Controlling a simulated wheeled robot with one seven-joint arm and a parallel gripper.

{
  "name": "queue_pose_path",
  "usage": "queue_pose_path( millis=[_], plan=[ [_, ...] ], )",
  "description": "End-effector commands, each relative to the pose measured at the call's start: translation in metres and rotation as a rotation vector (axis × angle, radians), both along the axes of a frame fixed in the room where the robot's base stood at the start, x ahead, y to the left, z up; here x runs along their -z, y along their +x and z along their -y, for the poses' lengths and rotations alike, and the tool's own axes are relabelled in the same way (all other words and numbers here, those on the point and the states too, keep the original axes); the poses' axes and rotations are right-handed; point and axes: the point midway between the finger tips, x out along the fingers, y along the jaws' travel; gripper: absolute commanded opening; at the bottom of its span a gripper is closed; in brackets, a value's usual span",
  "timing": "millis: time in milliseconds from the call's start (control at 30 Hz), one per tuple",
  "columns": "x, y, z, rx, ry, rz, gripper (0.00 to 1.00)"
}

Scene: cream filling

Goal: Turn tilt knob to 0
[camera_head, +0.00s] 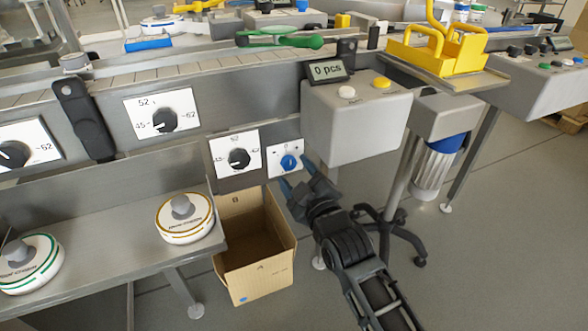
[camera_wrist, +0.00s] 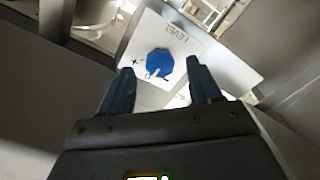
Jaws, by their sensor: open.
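A blue knob (camera_head: 289,162) sits on a small white plate (camera_head: 275,155) on the front of the conveyor, right of a black knob. It also shows in the wrist view (camera_wrist: 159,63), where a white pointer mark lies on its lower part. Lettering that seems to read LEVEL, turned over, is on the plate there. The head view is too small to read its setting surely. My gripper (camera_head: 295,181) is open just in front of and below the blue knob. In the wrist view, its two fingers (camera_wrist: 159,72) stand apart on either side of the knob's lower edge, with nothing held.
Black dial knobs (camera_head: 239,158) (camera_head: 164,120) are on the panels to the left. An open cardboard box (camera_head: 262,280) stands below. A grey control box (camera_head: 355,120) with a "0 pcs" display (camera_head: 327,71) juts out above right of my gripper. White round devices (camera_head: 185,222) lie on the lower shelf.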

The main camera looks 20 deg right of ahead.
Motion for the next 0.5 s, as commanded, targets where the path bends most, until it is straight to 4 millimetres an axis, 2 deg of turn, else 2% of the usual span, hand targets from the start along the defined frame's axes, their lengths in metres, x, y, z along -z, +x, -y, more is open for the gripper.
queue_pose_path(
  millis=[233,500],
  plan=[
    [0.000,-0.040,0.000,0.001,0.000,-0.002,0.63],
    [0.000,-0.058,0.000,0.001,0.000,-0.001,0.63]
  ],
)
